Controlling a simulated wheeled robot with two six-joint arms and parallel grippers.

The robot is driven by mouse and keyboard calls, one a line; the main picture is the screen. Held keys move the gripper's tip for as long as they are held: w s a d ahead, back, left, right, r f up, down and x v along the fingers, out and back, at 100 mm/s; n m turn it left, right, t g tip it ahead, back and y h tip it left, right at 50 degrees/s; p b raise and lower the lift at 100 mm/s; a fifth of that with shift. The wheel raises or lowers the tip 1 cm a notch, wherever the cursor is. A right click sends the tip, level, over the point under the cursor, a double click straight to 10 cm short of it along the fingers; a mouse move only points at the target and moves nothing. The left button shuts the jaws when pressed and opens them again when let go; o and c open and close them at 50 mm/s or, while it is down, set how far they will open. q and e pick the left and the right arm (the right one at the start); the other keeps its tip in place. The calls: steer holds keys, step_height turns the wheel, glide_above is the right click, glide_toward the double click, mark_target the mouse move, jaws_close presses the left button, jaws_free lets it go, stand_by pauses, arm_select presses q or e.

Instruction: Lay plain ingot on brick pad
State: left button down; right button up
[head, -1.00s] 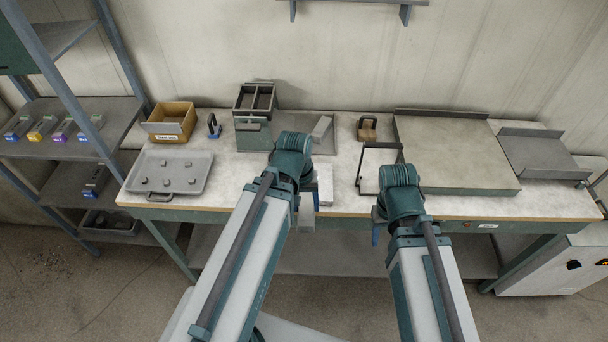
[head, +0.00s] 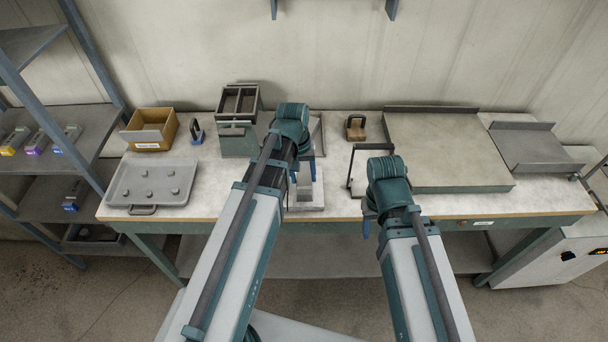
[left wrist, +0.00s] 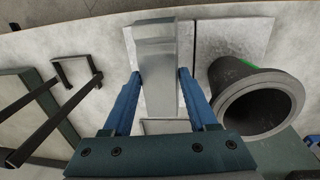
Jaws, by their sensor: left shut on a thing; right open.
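The plain ingot (left wrist: 155,65) is a smooth grey metal bar, held between the blue fingers of my left gripper (left wrist: 158,74). It also shows in the head view (head: 304,186), below my left gripper (head: 304,170). The brick pad (left wrist: 232,40) is pale grey slabs with a seam, lying behind the ingot in the left wrist view; its edge shows in the head view (head: 312,206). The ingot is over the pad; I cannot tell whether they touch. My right gripper (head: 368,226) is open near the table's front edge, mostly hidden by its arm.
A dark round cup (left wrist: 258,98) stands close beside the pad. A wire-like frame (head: 356,172) stands to the pad's right. A grey tray (head: 152,182) and a cardboard box (head: 150,128) are at the left. A large flat plate (head: 445,150) fills the right side.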

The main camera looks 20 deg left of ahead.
mark_target(303, 170)
arm_select(q)
steer(key=shift+w, duration=0.3)
steer(key=shift+w+a+f+b, duration=0.1)
steer(key=shift+w+f+b, duration=0.2)
steer(key=shift+w, duration=0.25)
steer(key=shift+w+a+f+b, duration=0.1)
steer(key=shift+w+f+b, duration=0.15)
steer(key=shift+w, duration=0.3)
steer(key=f+b, duration=0.2)
steer(key=b, duration=0.1)
steer(key=shift+s+d+f, duration=0.1)
steer(key=shift+s+f, duration=0.1)
steer(key=shift+f, duration=0.2)
steer(key=shift+r, duration=0.1)
steer(key=shift+c, duration=2.3)
jaws_free()
